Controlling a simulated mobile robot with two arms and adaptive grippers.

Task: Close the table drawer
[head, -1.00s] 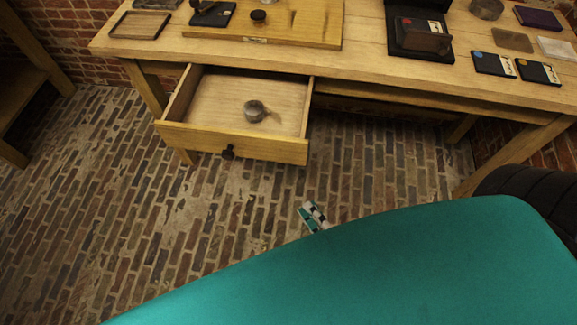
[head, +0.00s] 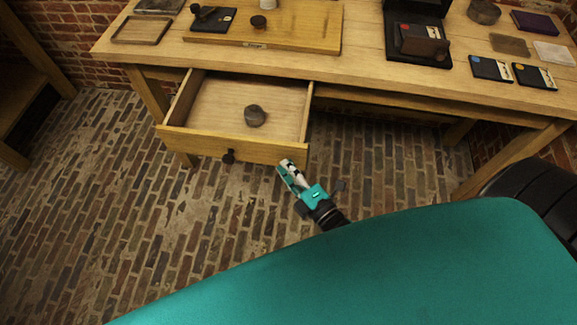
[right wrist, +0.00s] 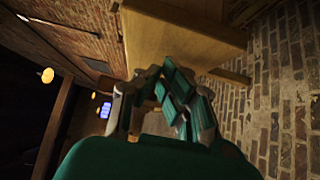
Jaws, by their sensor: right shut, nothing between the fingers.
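The table drawer (head: 203,142) is pulled out from under the left part of the wooden table (head: 350,72). Its front has a dark round knob (head: 229,157). A small round grey-brown object (head: 254,116) lies inside on the drawer's floor. My right gripper (head: 286,164) is shut and empty, close to the right end of the drawer front; I cannot tell whether it touches. In the right wrist view my right gripper (right wrist: 157,75) shows its fingers before a wooden surface. My left gripper is not in view.
A shallow tray (head: 142,28), a wooden board (head: 300,28), an open black box (head: 420,45) and several small items stand on the tabletop. Table legs stand at left and right. The brick floor (head: 160,240) in front is clear.

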